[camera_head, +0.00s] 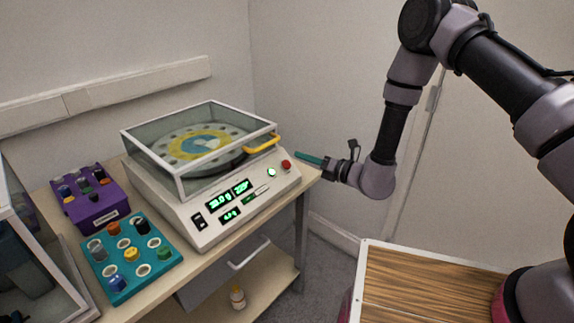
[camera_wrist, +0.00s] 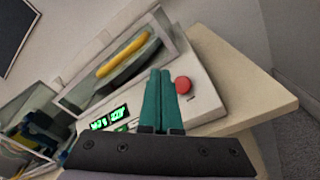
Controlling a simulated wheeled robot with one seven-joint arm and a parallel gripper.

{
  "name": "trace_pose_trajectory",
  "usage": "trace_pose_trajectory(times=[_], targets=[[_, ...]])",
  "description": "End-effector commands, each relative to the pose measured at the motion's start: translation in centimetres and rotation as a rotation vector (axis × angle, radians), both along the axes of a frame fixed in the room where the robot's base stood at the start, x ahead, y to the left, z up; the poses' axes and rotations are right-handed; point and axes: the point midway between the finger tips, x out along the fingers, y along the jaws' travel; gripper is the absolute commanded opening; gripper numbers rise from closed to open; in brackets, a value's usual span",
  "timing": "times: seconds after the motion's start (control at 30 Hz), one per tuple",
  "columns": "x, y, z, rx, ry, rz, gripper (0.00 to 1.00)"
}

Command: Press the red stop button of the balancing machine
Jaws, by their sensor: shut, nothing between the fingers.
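The balancing machine (camera_head: 185,212) stands on a table, a white box with a clear lid over a round disc. Its red stop button (camera_head: 286,165) is at the right end of the sloped front panel, beside a lit green button (camera_head: 271,172). In the wrist view the red button (camera_wrist: 183,85) shows just right of my fingertips. My gripper (camera_head: 298,154) has teal fingers, shut together and empty. It points left toward the machine's right end, close to the red button. In the wrist view the fingers (camera_wrist: 160,72) hide the green button. I cannot tell whether they touch the panel.
The lid has a yellow handle (camera_head: 262,144). A purple block (camera_head: 108,218) and a teal tray (camera_head: 170,262) with several coloured pieces stand left of the machine. The table (camera_wrist: 240,90) has a bare right corner.

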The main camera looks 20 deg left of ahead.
Motion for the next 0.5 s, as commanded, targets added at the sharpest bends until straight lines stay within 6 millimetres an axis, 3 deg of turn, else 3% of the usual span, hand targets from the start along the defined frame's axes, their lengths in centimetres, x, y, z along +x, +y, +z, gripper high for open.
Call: trace_pose_trajectory(times=[0.2,0.5], targets=[[0.8,1.8,-2.2,-0.001,0.000,0.001,0.00],[1.2,2.9,-3.5,-0.001,0.000,0.000,0.00]])
